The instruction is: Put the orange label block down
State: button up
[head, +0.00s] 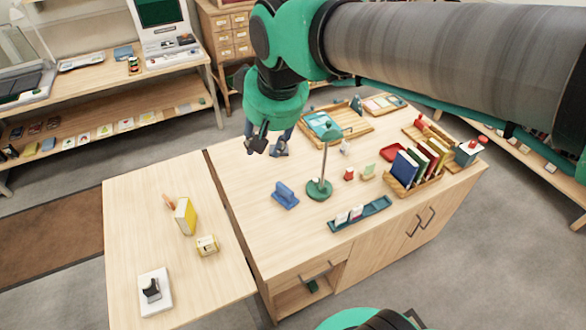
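My gripper (268,149) hangs over the back left of the main desk (245,205), below my green wrist. Its dark fingertips look apart, but a dark part in front hides the space between them. I see no orange block there, and I cannot tell whether one is held. A small orange-brown piece (169,202) lies on the left side table (135,215), beside an upright yellow book (185,216). It is too small to tell whether it is the orange label block. It is well to the left of my gripper and apart from it.
A green-based stand (319,190), a blue stamp-like object (285,196), a teal tray (360,214) and a row of upright books (419,165) stand on the desk. A tape dispenser (207,246) and a white-based device (154,292) are on the side table. The desk's front left is clear.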

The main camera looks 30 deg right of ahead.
jog(key=s+d+f, duration=0.1)
jog(key=s+f, duration=0.1)
jog(key=s, duration=0.4)
jog(key=s+d+f+t, duration=0.1)
jog(key=s+d, duration=0.1)
jog(key=s, duration=0.5)
jog(key=shift+f+m, duration=0.4)
jog(key=shift+f, duration=0.15)
notch_tip(320, 180, down, 5)
jog(key=b, duration=0.5)
dwell(0.5)
